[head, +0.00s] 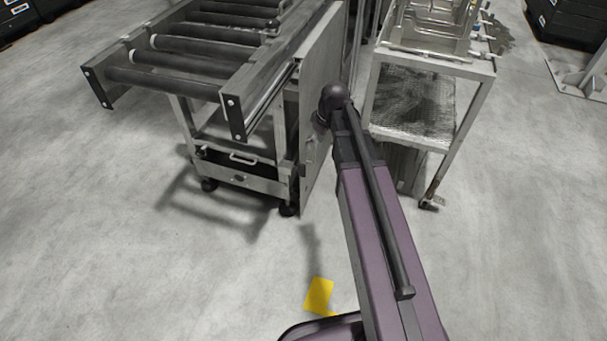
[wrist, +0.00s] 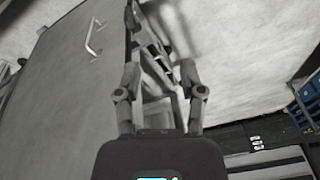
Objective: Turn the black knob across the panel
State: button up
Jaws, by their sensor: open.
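An upright grey panel (head: 316,95) stands at the end of the roller conveyor in the head view. In the wrist view a large grey panel (wrist: 65,85) fills the left side, with a light bar handle (wrist: 94,39) on it. I cannot make out the black knob in either view. My gripper (wrist: 160,72) is open, with two fingers apart and nothing seen between them. The fingers point toward the panel's dark edge (wrist: 132,22); whether they touch it I cannot tell. In the head view my arm hides the gripper and part of the panel.
A roller conveyor (head: 195,50) on a wheeled frame is left of the panel. A metal-framed cart (head: 480,100) with a mesh shelf stands on the right. A yellow patch (head: 319,294) lies on the floor.

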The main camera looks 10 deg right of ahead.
aim_at(303, 165)
jog(key=w+d+f+n+t+y+b, duration=0.1)
jog(key=w+f+n+b, duration=0.3)
jog(key=w+f+b, duration=0.5)
jog(key=shift+d+f+y+b, duration=0.3)
jog(key=shift+d+f+b, duration=0.45)
jog(key=shift+f+b, duration=0.45)
jog(key=shift+f, duration=0.25)
jog(key=b+x, duration=1.2)
jog(key=x, duration=0.1)
jog(key=shift+w+a+f, duration=0.1)
jog(key=shift+f, duration=0.1)
grip_shut()
